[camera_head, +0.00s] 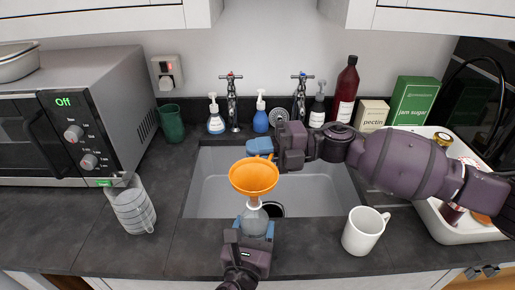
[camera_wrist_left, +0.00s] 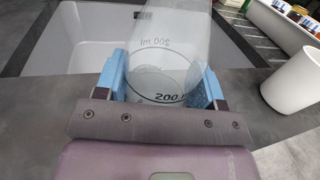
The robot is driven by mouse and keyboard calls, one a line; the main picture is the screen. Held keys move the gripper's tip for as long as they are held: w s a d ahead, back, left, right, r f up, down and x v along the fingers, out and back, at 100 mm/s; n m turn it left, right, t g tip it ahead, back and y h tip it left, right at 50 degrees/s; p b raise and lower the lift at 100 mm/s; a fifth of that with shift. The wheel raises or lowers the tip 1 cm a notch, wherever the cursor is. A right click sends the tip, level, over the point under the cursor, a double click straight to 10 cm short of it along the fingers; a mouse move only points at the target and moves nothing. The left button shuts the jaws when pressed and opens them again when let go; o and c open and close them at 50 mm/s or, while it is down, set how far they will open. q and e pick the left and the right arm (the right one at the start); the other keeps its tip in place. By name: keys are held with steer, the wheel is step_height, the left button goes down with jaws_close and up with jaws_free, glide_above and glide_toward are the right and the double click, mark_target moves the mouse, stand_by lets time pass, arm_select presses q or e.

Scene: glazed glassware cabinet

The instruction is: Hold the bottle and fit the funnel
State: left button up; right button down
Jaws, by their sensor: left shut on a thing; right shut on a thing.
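A clear bottle (camera_head: 254,222) with printed measuring marks stands upright at the counter's front edge, before the sink. My left gripper (camera_head: 252,232) is shut around its lower body. In the left wrist view the bottle (camera_wrist_left: 165,75) sits between the blue finger pads of that gripper (camera_wrist_left: 160,88). An orange funnel (camera_head: 254,176) is above the bottle, its spout pointing down at the bottle's mouth. I cannot tell whether the spout is inside the neck. My right gripper (camera_head: 264,150) is shut on the funnel's far rim, partly hidden behind it.
A clear measuring jug (camera_head: 132,208) stands left on the counter, and a white mug (camera_head: 365,231) stands right, also seen in the left wrist view (camera_wrist_left: 294,82). The sink (camera_head: 215,180) opens behind the bottle. A microwave (camera_head: 75,110) is left; a white tray (camera_head: 455,230) is right.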

steer(key=shift+f, duration=0.35)
stand_by(0.4)
steer(key=c, duration=1.2)
jaws_free()
steer(key=d, duration=0.4)
steer(key=w+d, duration=0.1)
steer(key=d, duration=0.7)
steer(key=shift+w, duration=0.35)
arm_select(q)
steer(key=o, duration=1)
